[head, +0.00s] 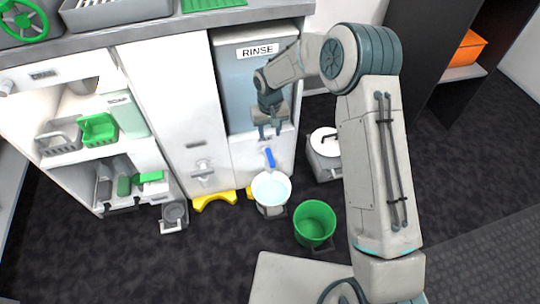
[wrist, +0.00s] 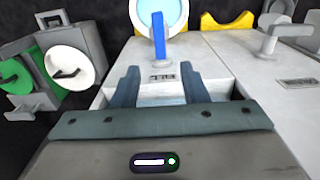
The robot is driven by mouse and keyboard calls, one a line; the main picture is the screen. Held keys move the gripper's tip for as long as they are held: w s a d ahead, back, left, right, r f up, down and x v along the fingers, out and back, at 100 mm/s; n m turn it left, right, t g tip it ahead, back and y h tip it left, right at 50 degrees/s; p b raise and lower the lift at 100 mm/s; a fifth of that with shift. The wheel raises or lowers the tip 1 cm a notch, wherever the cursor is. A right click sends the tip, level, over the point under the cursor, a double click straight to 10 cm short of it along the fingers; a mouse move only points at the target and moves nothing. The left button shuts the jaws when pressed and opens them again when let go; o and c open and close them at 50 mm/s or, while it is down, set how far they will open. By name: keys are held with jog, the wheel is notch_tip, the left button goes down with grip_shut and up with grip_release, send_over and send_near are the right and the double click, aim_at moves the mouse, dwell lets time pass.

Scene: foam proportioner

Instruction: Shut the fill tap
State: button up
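The fill tap (head: 270,157) has a blue lever and sits low on the front of the RINSE unit. In the wrist view the blue lever (wrist: 158,35) stands just beyond my fingertips, roughly between them in line, with a small FILL label (wrist: 162,77) near it. My gripper (head: 270,134) is just above the lever, pointing down, with its fingers apart and nothing between them. The wrist view also shows the two spread fingers (wrist: 159,72). A white bucket (head: 270,203) holding pale blue liquid stands below the tap; its rim is partly visible in the wrist view.
A second, grey-white tap (head: 203,172) is on the cabinet to the left. A green bucket (head: 315,224) stands on the floor at front right of the white one. A grey container with a white round lid (head: 325,142) is right of the unit. A yellow bracket (head: 214,200) lies at floor level.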

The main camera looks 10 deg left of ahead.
aim_at(270, 156)
notch_tip(270, 156, down, 13)
jog(key=b, duration=0.4)
jog(key=shift+r, duration=0.1)
jog(key=shift+c, duration=0.3)
grip_shut()
